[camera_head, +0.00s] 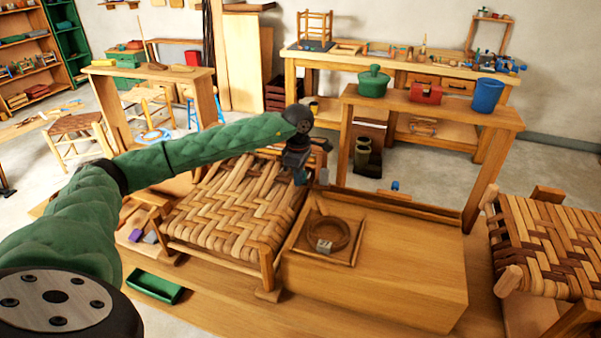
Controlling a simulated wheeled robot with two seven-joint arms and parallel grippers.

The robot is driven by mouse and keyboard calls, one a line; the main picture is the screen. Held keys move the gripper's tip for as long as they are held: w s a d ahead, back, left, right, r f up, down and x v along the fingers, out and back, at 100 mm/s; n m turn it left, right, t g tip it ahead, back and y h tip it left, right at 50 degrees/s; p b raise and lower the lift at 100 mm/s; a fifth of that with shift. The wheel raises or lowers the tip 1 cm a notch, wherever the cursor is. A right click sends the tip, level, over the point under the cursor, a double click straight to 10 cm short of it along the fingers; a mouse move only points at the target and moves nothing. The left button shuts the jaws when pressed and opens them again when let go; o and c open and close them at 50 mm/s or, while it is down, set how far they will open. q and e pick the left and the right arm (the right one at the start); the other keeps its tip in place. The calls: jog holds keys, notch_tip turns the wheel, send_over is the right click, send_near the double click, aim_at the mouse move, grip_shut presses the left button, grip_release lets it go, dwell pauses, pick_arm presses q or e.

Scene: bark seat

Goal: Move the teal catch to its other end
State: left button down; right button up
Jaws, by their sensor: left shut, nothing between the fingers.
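My left arm comes in from the left, and my left gripper (299,178) points down at the right back corner of the woven bark seat (235,205). Its fingers are small and dark here; it is shut with nothing held. A small blue piece (395,186) stands at the back edge of the wooden box (390,255), right of the gripper and apart from it. It may be the teal catch, but it is too small to be sure. My right gripper is not in view.
On the box lies a square tray (293,240) with a coiled ring (327,235). Behind stands a bench (430,105) with a green pot (373,82), red box (427,93) and blue bucket (487,96). Another woven seat (555,245) is at right. The box top's right part is clear.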

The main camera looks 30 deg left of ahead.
pick_arm(q)
jog(key=shift+w+a+b, duration=0.25)
jog(key=shift+w+b, duration=0.2)
jog(key=shift+w, duration=0.65)
jog(key=shift+w+a+b, duration=0.25)
jog(key=shift+w+b, duration=0.15)
jog(key=shift+w, duration=0.7)
jog(key=shift+s+d+r+p, duration=0.1)
jog(key=shift+s+r+p, duration=0.25)
jog(key=shift+r, duration=1)
jog(key=shift+s+r+p, duration=0.15)
jog(key=shift+r+p, duration=0.35)
jog(key=shift+r, duration=0.85)
jog(key=shift+s+d+r+p, duration=0.1)
jog(key=shift+s+r+p, duration=0.25)
jog(key=shift+r, duration=1)
jog(key=shift+w, duration=0.1)
